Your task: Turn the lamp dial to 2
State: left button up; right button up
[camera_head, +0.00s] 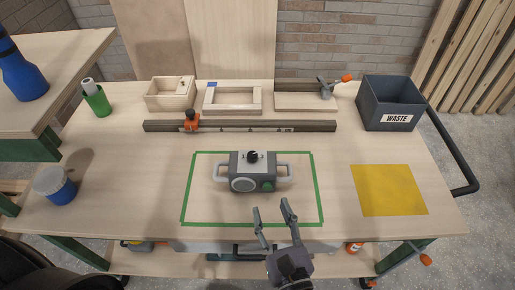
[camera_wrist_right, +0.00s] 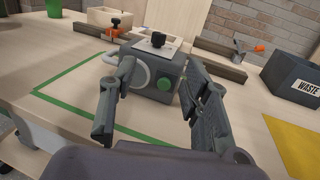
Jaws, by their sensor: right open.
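The lamp (camera_head: 253,183) is a grey box with side handles, a round lens and a green knob (camera_head: 268,185) on its front. It stands upright inside a green taped rectangle on the workbench. Its black dial (camera_head: 253,156) sits on a pale plate on top; the numbers are too small to read. My right gripper (camera_head: 273,210) is open and empty, in front of the lamp and apart from it. In the right wrist view the lamp (camera_wrist_right: 150,75) and dial (camera_wrist_right: 158,39) show beyond the open fingers (camera_wrist_right: 158,90). My left gripper is not in view.
A grey waste bin (camera_head: 391,105) stands at the back right, with a yellow square (camera_head: 389,190) in front. A long rail with an orange clamp (camera_head: 191,121) lies behind the lamp. Wooden boxes (camera_head: 170,94) stand behind it. A blue-based jar (camera_head: 55,186) stands at left.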

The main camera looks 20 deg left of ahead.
jog(key=p, duration=0.2)
send_near(254, 159)
jog(key=x, duration=0.8)
jog(key=shift+w+a+r, duration=0.15)
jog(key=shift+w+a, duration=0.05)
jog(key=shift+x, duration=0.75)
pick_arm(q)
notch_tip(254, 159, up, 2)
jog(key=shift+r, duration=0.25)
pick_arm(e)
jog(key=shift+c, duration=0.2)
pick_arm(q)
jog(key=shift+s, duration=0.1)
pick_arm(e)
grip_shut()
